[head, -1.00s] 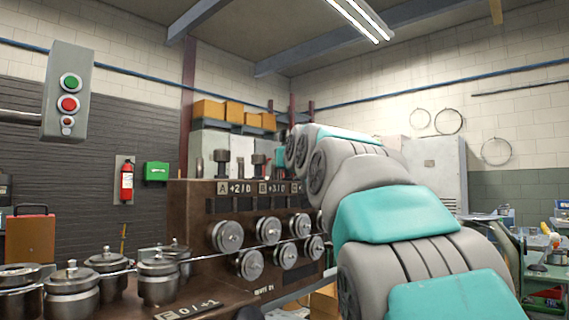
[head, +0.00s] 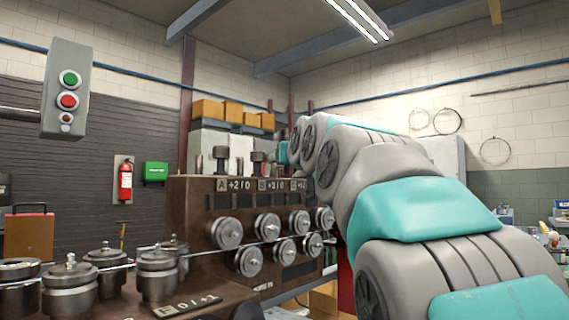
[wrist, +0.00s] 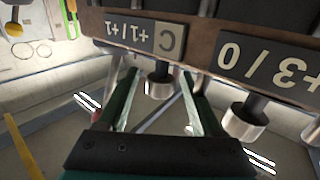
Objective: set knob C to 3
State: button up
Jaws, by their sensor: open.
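Knob C (wrist: 158,84) is a dark stem with a pale metal cap, under the label plate C (wrist: 146,35), which reads "+1/+1" upside down in the wrist view. My gripper (wrist: 161,80) is open, with one green finger on each side of knob C. I cannot tell whether either finger touches it. Knob B (wrist: 243,121) stands to the right, outside the fingers, by a plate reading "+3/0" (wrist: 268,62). In the head view the plate of C (head: 299,185) is partly covered by my arm, which also hides knob C.
The brown coiler housing (head: 195,210) carries several metal rollers on its front. Knob A (head: 220,158) and knob B (head: 258,162) stand on its top. A button box (head: 66,92) hangs at left. Several metal pots (head: 104,268) stand at lower left.

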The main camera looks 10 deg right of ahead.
jog(key=shift+s+b, duration=0.3)
jog(key=shift+s, duration=2.05)
